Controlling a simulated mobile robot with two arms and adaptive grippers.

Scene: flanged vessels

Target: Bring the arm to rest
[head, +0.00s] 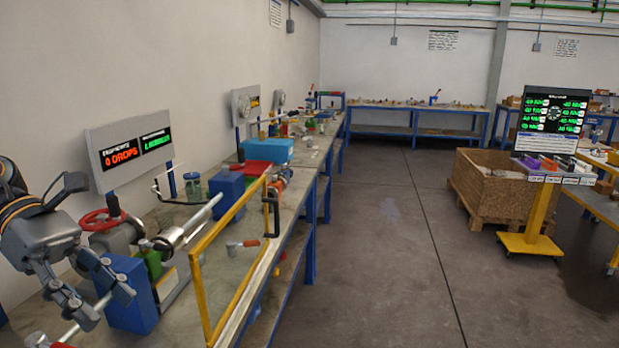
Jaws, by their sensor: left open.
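My left gripper (104,303) is at the lower left of the head view, above the near end of the long workbench (185,215). Its dark fingers are spread and I see nothing held between them. Just beyond the fingers stand a blue block (130,296) and a green piece (149,262). I cannot tell whether the fingers touch the block. A red handwheel (101,219) sits behind the gripper, with a metal cylinder (172,237) to its right. My right gripper is not in view.
A yellow-framed clear guard (236,262) stands along the bench's front edge. A display board (128,147) stands behind the gripper. A wooden crate (490,195) and a yellow stand (540,218) are at the right. The floor (400,250) between is clear.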

